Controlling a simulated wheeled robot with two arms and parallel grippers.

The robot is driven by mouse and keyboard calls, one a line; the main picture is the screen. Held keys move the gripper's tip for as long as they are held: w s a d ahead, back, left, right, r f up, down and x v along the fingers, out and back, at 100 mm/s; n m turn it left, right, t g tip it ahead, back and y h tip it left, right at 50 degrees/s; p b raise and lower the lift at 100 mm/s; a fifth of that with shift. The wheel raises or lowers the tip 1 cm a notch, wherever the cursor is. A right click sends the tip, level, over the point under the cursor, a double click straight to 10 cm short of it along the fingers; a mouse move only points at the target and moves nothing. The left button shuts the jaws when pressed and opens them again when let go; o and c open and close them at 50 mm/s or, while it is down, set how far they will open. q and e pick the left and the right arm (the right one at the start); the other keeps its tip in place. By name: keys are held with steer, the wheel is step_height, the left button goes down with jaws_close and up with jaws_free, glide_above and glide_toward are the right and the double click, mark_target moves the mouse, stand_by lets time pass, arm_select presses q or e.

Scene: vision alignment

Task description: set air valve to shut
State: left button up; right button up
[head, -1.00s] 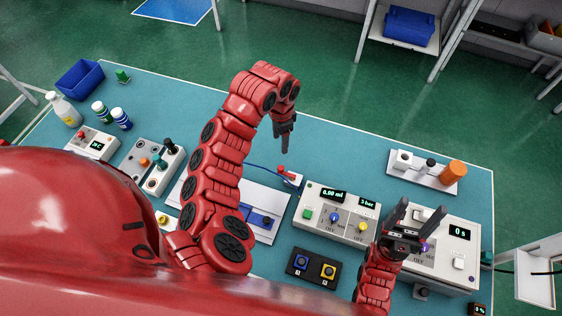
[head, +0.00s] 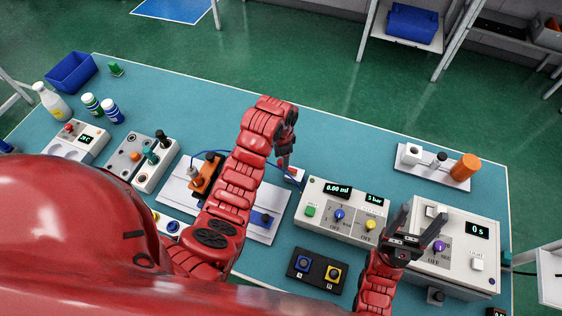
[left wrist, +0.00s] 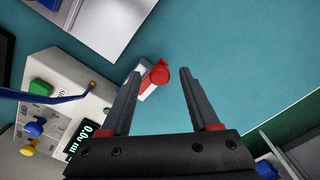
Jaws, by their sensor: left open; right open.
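The air valve, a small white block with a red handle, stands beside the control box; in the left wrist view its red handle (left wrist: 158,75) shows between my finger tips, close to the left-hand one. My left gripper (left wrist: 160,72) is open and empty. In the head view the left gripper (head: 285,155) hangs over the valve block (head: 295,174) and partly hides it. Whether a finger touches the handle I cannot tell. My right gripper (head: 418,228) is open and empty, pointing up over the right-hand control box.
The control box (head: 325,225) reads 0.00 ml and 5 bar. The right-hand box (head: 480,255) reads 0 s. A blue tube (left wrist: 45,97) runs over the box near the valve. A white rack (head: 425,172) stands behind. Bare blue-green tabletop (head: 330,150) lies behind the valve.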

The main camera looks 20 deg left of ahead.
arm_select(q)
jaws_close()
stand_by(0.3)
